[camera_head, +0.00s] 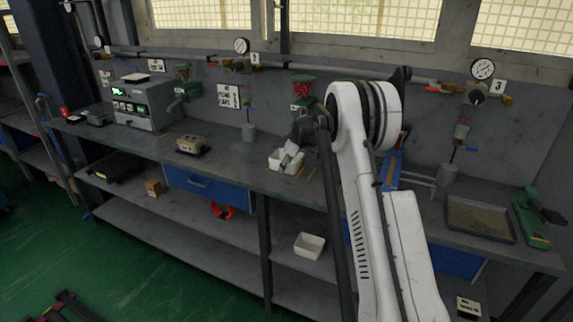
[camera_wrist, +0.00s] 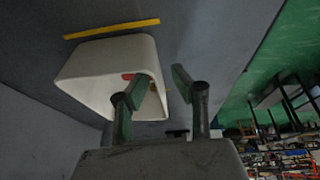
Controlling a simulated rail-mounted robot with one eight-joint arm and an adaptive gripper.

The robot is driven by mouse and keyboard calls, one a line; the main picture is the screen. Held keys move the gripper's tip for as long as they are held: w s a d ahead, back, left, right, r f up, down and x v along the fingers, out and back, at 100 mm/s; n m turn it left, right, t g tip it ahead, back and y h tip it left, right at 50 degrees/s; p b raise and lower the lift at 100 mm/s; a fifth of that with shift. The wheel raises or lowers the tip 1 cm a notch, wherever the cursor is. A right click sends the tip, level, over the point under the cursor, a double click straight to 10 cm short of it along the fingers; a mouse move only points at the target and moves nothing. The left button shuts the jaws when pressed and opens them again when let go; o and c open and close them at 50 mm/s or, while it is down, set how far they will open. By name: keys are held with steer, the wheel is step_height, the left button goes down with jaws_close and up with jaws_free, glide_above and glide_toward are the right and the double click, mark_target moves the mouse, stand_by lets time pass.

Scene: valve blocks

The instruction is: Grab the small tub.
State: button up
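A small white tub (camera_head: 275,160) sits on the workbench in the head view, partly hidden by my wrist. In the wrist view the white tub (camera_wrist: 95,72) is close, with its open side toward my fingers and a bit of red showing inside. My gripper (camera_wrist: 156,87) is open. Its left finger overlaps the tub's opening and its right finger is outside, past the near wall. I cannot tell whether either finger touches it. A second white tub (camera_head: 310,245) stands on the shelf below the bench.
A yellow strip (camera_wrist: 111,29) lies on the bench beside the tub. A blue drawer (camera_head: 207,188) is under the bench. A shallow tray (camera_head: 480,219) and a green device (camera_head: 533,220) are at the right.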

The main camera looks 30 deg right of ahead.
jaws_close()
steer(key=shift+r, duration=0.1)
